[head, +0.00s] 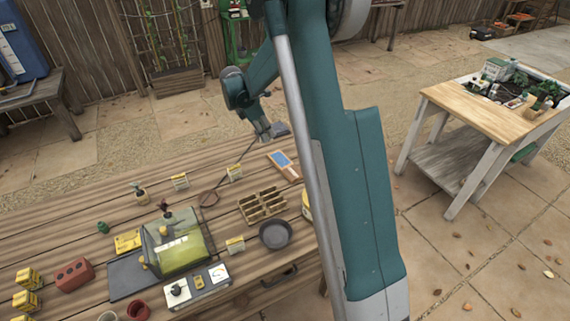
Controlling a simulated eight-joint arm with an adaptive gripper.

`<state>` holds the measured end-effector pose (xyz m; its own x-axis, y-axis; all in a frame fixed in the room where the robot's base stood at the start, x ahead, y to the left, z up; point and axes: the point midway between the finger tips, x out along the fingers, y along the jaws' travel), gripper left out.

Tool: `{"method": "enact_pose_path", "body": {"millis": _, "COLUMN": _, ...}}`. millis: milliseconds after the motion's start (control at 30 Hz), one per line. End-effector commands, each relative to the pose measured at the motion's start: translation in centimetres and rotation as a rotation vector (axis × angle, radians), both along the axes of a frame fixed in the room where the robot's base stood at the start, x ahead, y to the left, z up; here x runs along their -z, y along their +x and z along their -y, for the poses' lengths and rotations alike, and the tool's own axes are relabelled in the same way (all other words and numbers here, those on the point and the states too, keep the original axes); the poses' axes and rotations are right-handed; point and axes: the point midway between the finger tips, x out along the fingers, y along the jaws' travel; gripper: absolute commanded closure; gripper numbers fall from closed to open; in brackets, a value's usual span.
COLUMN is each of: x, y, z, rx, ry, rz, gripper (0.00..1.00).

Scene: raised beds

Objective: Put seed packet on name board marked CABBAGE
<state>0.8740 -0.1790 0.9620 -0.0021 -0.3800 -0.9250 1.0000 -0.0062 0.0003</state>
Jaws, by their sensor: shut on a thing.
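My gripper (266,133) is far off, above the back edge of the wooden table. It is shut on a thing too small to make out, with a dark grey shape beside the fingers. I cannot pick out the seed packet with certainty.
A wooden compartment tray (262,205), a dark round bowl (275,234) and a blue-faced wooden piece (284,163) lie on the right of the table. A clear-covered box (178,245) and a red brick (74,274) are at left. My arm hides part of the right edge.

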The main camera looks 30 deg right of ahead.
Motion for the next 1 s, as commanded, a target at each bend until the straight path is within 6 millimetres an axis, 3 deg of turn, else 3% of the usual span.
{"method": "enact_pose_path", "body": {"millis": 200, "x": -0.4, "y": -4.8, "z": 3.5, "rx": -0.003, "ry": -0.001, "rz": 0.000, "gripper": 0.98}}
{"method": "enact_pose_path", "body": {"millis": 400, "x": -0.5, "y": -7.0, "z": 4.9, "rx": -0.008, "ry": -0.002, "rz": 0.000, "gripper": 0.98}}
{"method": "enact_pose_path", "body": {"millis": 1000, "x": 0.4, "y": -7.4, "z": 5.1, "rx": -0.008, "ry": -0.003, "rz": 0.000, "gripper": 0.98}}
